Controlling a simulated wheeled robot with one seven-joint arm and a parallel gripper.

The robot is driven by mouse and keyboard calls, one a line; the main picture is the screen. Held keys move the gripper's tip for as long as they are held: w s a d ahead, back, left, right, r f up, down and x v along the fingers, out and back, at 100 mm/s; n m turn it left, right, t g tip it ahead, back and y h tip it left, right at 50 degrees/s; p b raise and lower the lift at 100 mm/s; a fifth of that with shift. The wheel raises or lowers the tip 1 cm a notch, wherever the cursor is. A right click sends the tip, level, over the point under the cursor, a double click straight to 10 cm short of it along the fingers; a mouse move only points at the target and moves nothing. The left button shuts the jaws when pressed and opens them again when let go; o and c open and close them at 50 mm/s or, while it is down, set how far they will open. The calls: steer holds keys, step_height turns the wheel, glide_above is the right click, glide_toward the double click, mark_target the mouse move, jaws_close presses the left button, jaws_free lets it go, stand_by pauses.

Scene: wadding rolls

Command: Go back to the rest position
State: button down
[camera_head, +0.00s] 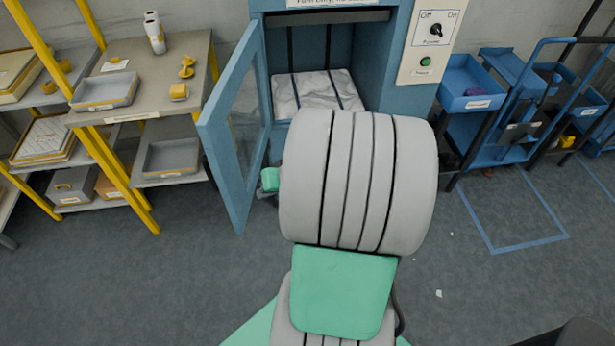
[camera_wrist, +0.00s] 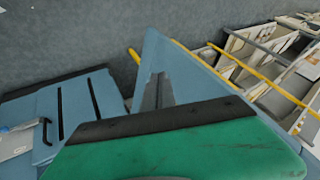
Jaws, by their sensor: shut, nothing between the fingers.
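My gripper (camera_wrist: 157,92) shows in the wrist view as narrow grey fingers, closed together with nothing between them. In the head view my grey and green arm hides most of it. A blue cabinet (camera_head: 406,97) stands straight ahead with its chamber open to the front. Its windowed blue door (camera_head: 237,135) is swung open to the left. A white wadding piece (camera_head: 318,88) with dark straps lies inside the chamber. My arm is in front of the cabinet, and its upper link covers the chamber's lower front.
A control panel (camera_head: 430,45) has a power knob and a green button. A yellow-framed shelf (camera_head: 150,75) with grey trays stands at left. Blue bins (camera_head: 467,85) on a cart stand at right.

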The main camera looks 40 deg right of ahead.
steer(key=s+a+v, duration=0.1)
steer(key=a+v, duration=0.1)
steer(key=v, duration=0.8)
steer(key=w+a+r+n+g+h, duration=0.1)
steer(key=a+r+n+g+h, duration=0.1)
steer(key=a, duration=1.1)
step_height(320, 180, up, 2)
steer(key=n+g, duration=0.1)
steer(key=n, duration=0.2)
steer(key=shift+w+a+g+h, duration=0.2)
steer(key=shift+w+g+h, duration=0.05)
steer(key=shift+g+h, duration=0.05)
